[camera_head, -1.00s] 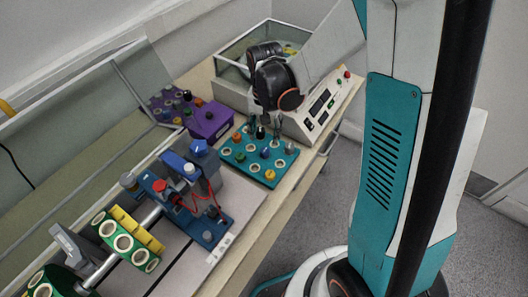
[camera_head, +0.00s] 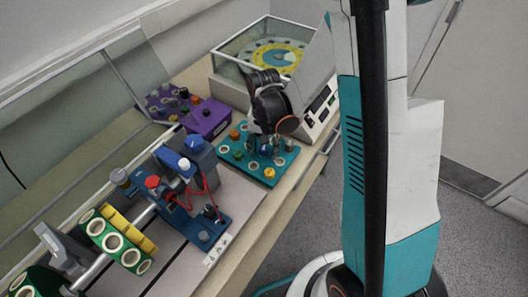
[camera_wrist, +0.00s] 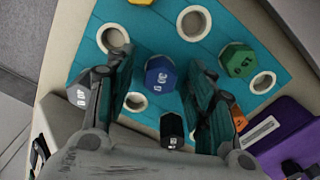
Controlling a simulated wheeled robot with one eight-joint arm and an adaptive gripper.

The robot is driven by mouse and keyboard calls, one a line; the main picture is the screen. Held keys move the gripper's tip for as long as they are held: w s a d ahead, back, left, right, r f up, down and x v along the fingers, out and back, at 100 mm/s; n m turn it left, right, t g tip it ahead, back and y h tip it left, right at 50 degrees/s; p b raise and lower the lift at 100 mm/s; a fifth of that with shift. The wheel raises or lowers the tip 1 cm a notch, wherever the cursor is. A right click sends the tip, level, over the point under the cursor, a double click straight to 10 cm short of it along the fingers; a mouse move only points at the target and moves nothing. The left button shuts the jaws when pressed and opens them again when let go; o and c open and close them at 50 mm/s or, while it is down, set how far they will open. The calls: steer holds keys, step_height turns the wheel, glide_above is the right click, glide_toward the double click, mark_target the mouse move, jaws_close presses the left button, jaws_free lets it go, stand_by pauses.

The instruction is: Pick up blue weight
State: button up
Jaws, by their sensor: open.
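The blue weight (camera_wrist: 161,75) stands on the teal tray (camera_wrist: 150,35) in the wrist view. It lies between the two spread fingers of my gripper (camera_wrist: 160,58), with a gap on each side. My gripper is open and holds nothing. In the head view my gripper (camera_head: 264,142) is down over the teal tray (camera_head: 255,179); it partly hides the weights there, and the blue weight is hard to make out.
Close by in the wrist view stand a black weight (camera_wrist: 171,130), a green weight (camera_wrist: 238,60), a grey weight (camera_wrist: 80,96) and an orange weight (camera_wrist: 238,118). A purple tray (camera_head: 207,122) is left of the teal one. A motor rig (camera_head: 203,225) is in front.

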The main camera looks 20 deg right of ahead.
steer(key=c, duration=1)
steer(key=shift+o, duration=0.2)
steer(key=shift+r, duration=0.15)
